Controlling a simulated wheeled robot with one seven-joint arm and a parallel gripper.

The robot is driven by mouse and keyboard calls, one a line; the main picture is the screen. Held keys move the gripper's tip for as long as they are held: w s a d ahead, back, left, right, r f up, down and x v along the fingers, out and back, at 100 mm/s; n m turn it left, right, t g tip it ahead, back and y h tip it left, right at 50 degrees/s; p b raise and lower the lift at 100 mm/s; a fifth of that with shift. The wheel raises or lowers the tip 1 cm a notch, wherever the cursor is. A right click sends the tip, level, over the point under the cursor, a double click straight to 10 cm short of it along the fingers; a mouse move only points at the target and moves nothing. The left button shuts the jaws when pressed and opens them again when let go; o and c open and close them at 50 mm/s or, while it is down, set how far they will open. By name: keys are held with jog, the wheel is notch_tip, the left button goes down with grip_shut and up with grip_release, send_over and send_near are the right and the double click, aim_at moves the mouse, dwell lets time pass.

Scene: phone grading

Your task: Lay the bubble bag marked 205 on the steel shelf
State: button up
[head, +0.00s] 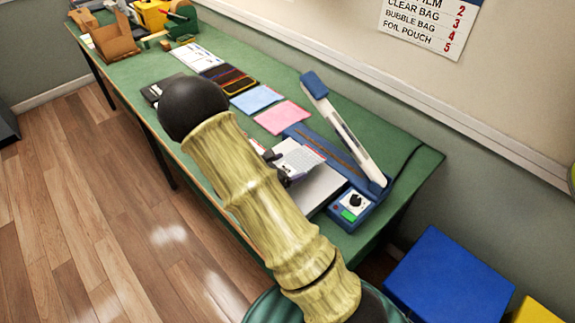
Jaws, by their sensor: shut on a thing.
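My gripper (281,170) shows as small dark parts just past my arm, partly hidden by it. It is shut on a pale, whitish bag (302,156), which has a grey patch on it. I take this for the bubble bag, but no number can be read at this size. The steel shelf (322,187) is a bare grey plate at the front of the blue heat sealer (361,206). The bag is over or at the shelf's far left end. I cannot tell whether it touches the shelf.
The sealer's white-and-blue arm (343,132) stands raised behind the shelf. Pink (283,117) and blue (256,98) sheets lie further along the green table (408,158), with dark-striped pouches (229,79) beyond. A blue box (450,280) stands on the floor at the lower right.

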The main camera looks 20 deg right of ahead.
aim_at(304, 161)
jog(key=shift+f, duration=0.55)
jog(key=shift+w+d+r, duration=0.1)
jog(key=shift+d, duration=0.2)
jog(key=shift+w+d+f+b, duration=0.15)
jog(key=shift+w+d, duration=0.2)
jog(key=shift+d, duration=0.6)
jog(key=shift+w+d+b, duration=0.2)
jog(key=shift+w+d, duration=0.15)
jog(key=shift+d, duration=0.55)
jog(key=shift+w+d+f+b, duration=0.15)
jog(key=shift+w+d, duration=0.2)
jog(key=shift+d, duration=0.6)
jog(key=shift+d+f, duration=0.15)
jog(key=shift+d, duration=0.05)
jog(key=shift+f+b, duration=0.45)
jog(key=shift+b, duration=0.2)
jog(key=shift+f+b, duration=0.15)
jog(key=shift+b, duration=0.25)
jog(key=o, duration=1)
